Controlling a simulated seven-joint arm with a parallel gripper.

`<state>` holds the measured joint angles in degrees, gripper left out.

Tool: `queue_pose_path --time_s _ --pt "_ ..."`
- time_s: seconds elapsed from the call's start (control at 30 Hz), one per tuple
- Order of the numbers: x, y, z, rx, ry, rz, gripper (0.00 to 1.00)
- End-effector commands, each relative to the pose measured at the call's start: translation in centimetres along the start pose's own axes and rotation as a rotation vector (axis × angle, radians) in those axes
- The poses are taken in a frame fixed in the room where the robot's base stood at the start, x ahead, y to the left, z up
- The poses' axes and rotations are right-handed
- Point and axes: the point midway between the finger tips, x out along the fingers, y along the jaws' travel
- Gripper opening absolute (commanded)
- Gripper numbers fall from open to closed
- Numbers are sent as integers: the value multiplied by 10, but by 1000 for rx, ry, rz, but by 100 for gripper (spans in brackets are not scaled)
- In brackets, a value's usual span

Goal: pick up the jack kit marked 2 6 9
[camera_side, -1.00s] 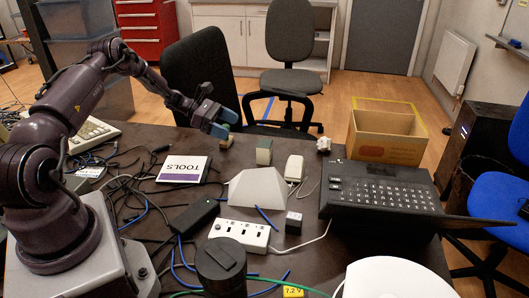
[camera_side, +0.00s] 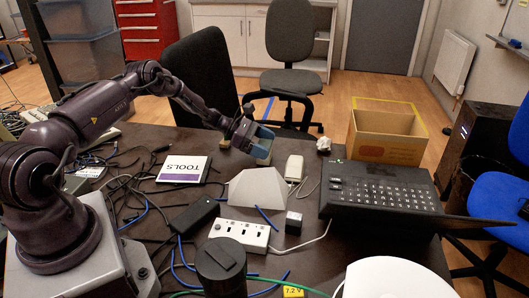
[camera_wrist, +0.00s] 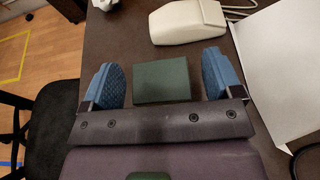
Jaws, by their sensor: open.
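A dark green block-shaped kit (camera_wrist: 162,82) lies between my two blue fingertips in the wrist view, with a gap on each side. No marking such as 2 6 9 can be read on it. My gripper (camera_side: 261,147) is open and points down over it in the side view, where the gripper mostly hides it. Whether the fingertips are beside or still above the kit, I cannot tell. A second small block (camera_side: 225,141) stands just left of my gripper, partly hidden. A small dark box with a pale label (camera_side: 293,222) sits nearer the front.
A cream mouse (camera_side: 294,168) and a pale wedge-shaped stand (camera_side: 257,190) are close to my gripper. A dark keyboard device (camera_side: 375,197) lies to the right. A power strip (camera_side: 240,235), a TOOLS book (camera_side: 183,169) and tangled cables cover the front and left.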

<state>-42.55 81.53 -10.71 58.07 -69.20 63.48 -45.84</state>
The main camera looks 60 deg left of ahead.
Motion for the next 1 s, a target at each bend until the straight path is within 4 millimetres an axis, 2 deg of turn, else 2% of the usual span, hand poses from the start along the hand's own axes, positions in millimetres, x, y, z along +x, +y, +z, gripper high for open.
queue_pose_path --time_s 0.2,0.4,0.47,0.8,1.0 --pt "0 0 0 0 0 1 85" --pt "0 0 0 0 0 1 39" --pt "0 0 0 0 0 1 29" --pt "-1 0 3 1 -1 1 29" --pt "-9 1 24 4 -1 2 29"
